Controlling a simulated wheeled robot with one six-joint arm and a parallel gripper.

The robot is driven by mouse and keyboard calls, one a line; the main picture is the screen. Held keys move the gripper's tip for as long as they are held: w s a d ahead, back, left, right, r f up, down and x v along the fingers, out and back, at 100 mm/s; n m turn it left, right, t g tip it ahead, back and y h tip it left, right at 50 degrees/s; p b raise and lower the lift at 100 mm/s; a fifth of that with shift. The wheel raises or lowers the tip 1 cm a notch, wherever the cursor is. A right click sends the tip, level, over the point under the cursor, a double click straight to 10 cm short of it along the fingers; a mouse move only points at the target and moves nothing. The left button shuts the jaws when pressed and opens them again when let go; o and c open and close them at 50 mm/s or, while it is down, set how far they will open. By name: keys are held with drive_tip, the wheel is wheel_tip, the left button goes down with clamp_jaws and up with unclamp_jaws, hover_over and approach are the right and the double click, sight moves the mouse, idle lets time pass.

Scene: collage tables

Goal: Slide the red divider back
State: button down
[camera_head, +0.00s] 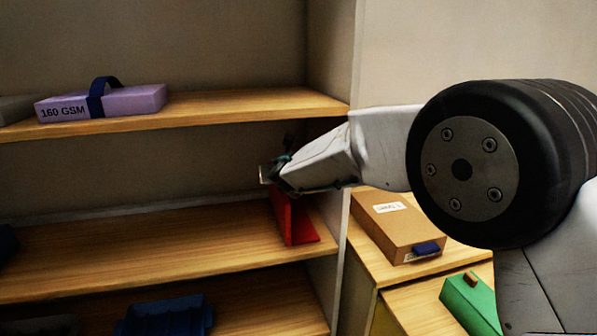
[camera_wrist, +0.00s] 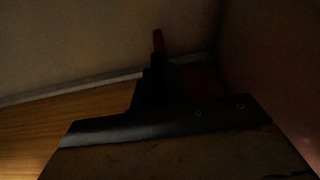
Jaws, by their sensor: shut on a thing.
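The red divider (camera_head: 293,218) stands upright on the middle shelf (camera_head: 150,249), near that shelf's right end by the side wall. My gripper (camera_head: 273,171) is at the top of the divider and shut on it; my wrist hides part of the divider's upper edge. The fingertips are hard to make out there.
The shelf's right side wall (camera_head: 330,60) is close to my gripper. The upper shelf (camera_head: 230,104) is above, with a purple box (camera_head: 130,102) at left. The middle shelf left of the divider is mostly clear. A blue bin (camera_head: 165,316) sits below; a brown box (camera_head: 405,225) stands right.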

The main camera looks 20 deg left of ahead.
drive_tip(key=shift+d, duration=0.1)
drive_tip(key=c, duration=1.4)
unclamp_jaws()
drive_tip(key=v, duration=0.7)
drive_tip(key=shift+s+d, duration=0.2)
drive_tip(key=shift+d, duration=0.1)
